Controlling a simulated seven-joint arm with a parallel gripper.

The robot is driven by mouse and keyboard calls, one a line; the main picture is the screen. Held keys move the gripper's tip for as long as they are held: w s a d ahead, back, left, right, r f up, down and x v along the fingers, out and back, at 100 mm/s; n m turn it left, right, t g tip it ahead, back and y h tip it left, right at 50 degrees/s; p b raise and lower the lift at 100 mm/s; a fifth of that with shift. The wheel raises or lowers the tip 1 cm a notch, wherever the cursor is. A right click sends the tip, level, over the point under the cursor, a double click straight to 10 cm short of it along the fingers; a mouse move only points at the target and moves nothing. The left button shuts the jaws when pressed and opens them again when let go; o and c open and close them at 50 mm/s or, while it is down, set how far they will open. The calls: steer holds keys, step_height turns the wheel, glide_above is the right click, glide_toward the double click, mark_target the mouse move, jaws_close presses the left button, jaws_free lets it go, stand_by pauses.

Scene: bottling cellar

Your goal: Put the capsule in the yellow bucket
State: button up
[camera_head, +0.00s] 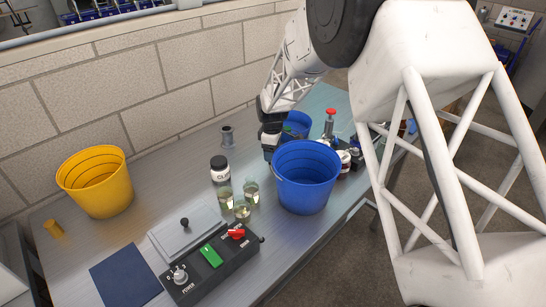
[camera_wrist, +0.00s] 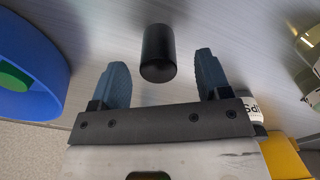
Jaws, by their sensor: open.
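A small black cylinder, which looks like the capsule (camera_wrist: 158,55), stands out ahead of the fingertips in the wrist view, roughly in line with the gap between them. It does not touch either finger. I cannot make it out in the head view, where my gripper or the large blue bucket may hide it. My gripper (camera_wrist: 160,82) is open and empty. In the head view my gripper (camera_head: 270,148) is low over the table, just left of the blue buckets. The yellow bucket (camera_head: 97,190) stands upright at the far left, well away from my gripper; its edge shows in the wrist view (camera_wrist: 284,157).
A large blue bucket (camera_head: 305,182) stands close right of my gripper, with a smaller blue one (camera_head: 294,122) behind. A control box (camera_head: 210,262) lies in front.

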steer(key=shift+f, duration=1.35)
steer(key=c, duration=0.7)
